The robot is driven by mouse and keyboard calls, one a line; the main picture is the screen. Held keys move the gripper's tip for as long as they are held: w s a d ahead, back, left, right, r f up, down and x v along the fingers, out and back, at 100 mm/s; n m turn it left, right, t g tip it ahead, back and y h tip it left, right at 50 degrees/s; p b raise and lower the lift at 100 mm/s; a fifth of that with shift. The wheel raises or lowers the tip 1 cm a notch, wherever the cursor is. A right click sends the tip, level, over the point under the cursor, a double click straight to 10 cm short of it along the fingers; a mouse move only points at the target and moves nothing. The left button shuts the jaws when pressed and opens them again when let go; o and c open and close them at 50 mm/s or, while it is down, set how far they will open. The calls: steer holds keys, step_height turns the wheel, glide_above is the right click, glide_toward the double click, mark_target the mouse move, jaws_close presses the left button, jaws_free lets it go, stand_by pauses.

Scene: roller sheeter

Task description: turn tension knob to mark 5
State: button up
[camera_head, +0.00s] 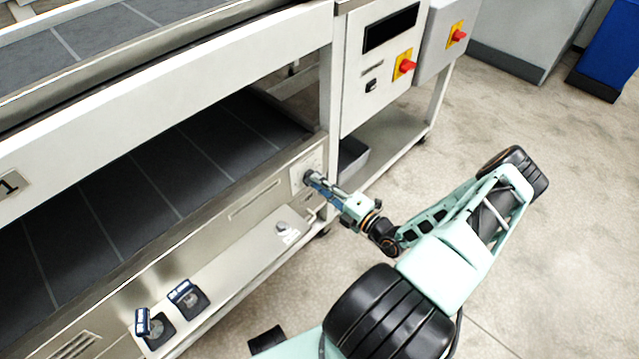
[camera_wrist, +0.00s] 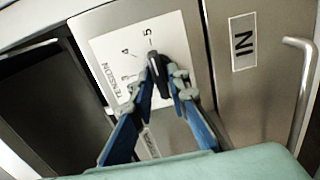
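The tension knob (camera_wrist: 157,75) is a black bar-shaped knob with a white pointer line, on a white dial plate (camera_wrist: 108,55) printed TENSION. Marks 3, 4 and 5 show on the plate. The knob's pointer end is turned up toward the 5, roughly in line with it. My gripper (camera_wrist: 162,80) has one blue-and-grey finger on each side of the knob, seemingly closed against it.
An IN label (camera_wrist: 243,43) and a metal handle (camera_wrist: 303,90) lie right of the dial. A low ledge (camera_head: 225,275) with two dark blue-topped pedals or switches (camera_head: 187,297) runs below the panel. A control box with a red switch (camera_head: 405,66) stands above. Floor at right is open.

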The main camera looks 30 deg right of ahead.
steer(key=shift+o, duration=0.9)
steer(key=v, duration=1.2)
steer(key=shift+r, duration=0.1)
